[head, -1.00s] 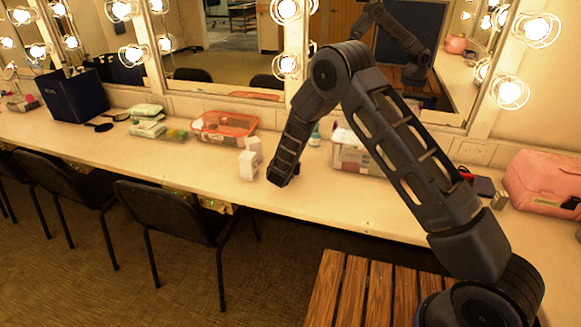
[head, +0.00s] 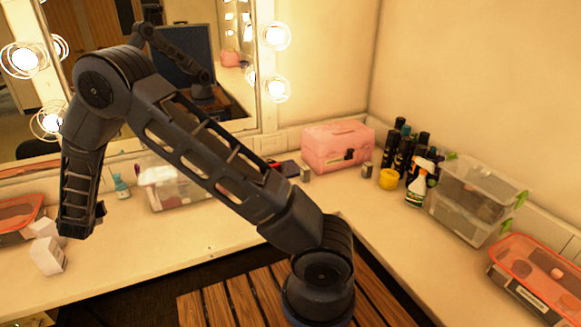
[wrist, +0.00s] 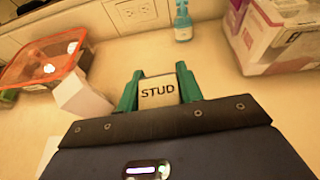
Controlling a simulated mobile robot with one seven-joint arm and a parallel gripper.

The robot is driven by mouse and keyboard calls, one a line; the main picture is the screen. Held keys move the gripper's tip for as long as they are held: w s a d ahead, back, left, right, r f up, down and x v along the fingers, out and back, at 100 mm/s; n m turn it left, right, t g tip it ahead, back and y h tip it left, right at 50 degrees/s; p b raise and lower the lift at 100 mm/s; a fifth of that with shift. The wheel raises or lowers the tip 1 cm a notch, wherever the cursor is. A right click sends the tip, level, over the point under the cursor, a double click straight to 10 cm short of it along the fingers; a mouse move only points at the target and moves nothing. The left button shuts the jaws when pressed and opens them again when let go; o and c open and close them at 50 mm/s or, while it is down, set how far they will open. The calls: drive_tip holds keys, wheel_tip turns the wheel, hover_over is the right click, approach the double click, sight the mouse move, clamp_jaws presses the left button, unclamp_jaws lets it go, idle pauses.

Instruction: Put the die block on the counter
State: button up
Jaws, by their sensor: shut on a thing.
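My gripper (wrist: 158,92) has green fingers closed on the two sides of a small pale block marked STUD (wrist: 158,93). The block shows above the counter (wrist: 125,55) in the wrist view; I cannot tell if it touches it. In the head view the end of my arm is over the counter (head: 130,235) at the left, beside white boxes (head: 47,256), and the held block is hidden. Two small grey blocks stand by the pink case, one at its left (head: 306,173) and one at its right (head: 367,170). No lettering is readable on them, so I cannot tell which is the die block.
The pink case (head: 338,147), dark bottles (head: 404,150), a yellow jar (head: 389,179), a spray bottle (head: 417,188) and clear bins (head: 470,205) fill the corner. A clear bin (head: 170,190) and a teal bottle (head: 121,187) stand behind my arm. The front strip of counter is mostly bare.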

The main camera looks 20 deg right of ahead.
wheel_tip(320, 180, up, 15)
drive_tip(key=w+d+m+h, duration=0.3)
drive_tip(key=w+d, duration=0.5)
drive_tip(key=d, duration=0.5)
drive_tip(key=w+d+m+h, duration=0.25)
drive_tip(key=w+d, duration=0.45)
drive_tip(key=d, duration=0.7)
drive_tip(key=w+d+m+g+h, duration=0.2)
drive_tip(key=d+m+g+h, duration=0.1)
drive_tip(key=d, duration=1.3)
drive_tip(key=w+d+m+g+h, duration=0.2)
drive_tip(key=d+m+h, duration=0.1)
drive_tip(key=d, duration=1.3)
drive_tip(key=s+d+m+g+h, duration=0.1)
drive_tip(key=s+d+m+g, duration=0.35)
drive_tip(key=d, duration=1.05)
drive_tip(key=s+d+m+g+h, duration=0.15)
drive_tip(key=s+d, duration=0.55)
drive_tip(key=d, duration=0.9)
drive_tip(key=s+d+m+g, duration=0.6)
drive_tip(key=s+d+g, duration=0.2)
drive_tip(key=s+d, duration=1.4)
drive_tip(key=f, duration=2.5)
drive_tip(key=shift+a+f, duration=0.25)
drive_tip(key=shift+a, duration=0.15)
drive_tip(key=shift+f, duration=0.15)
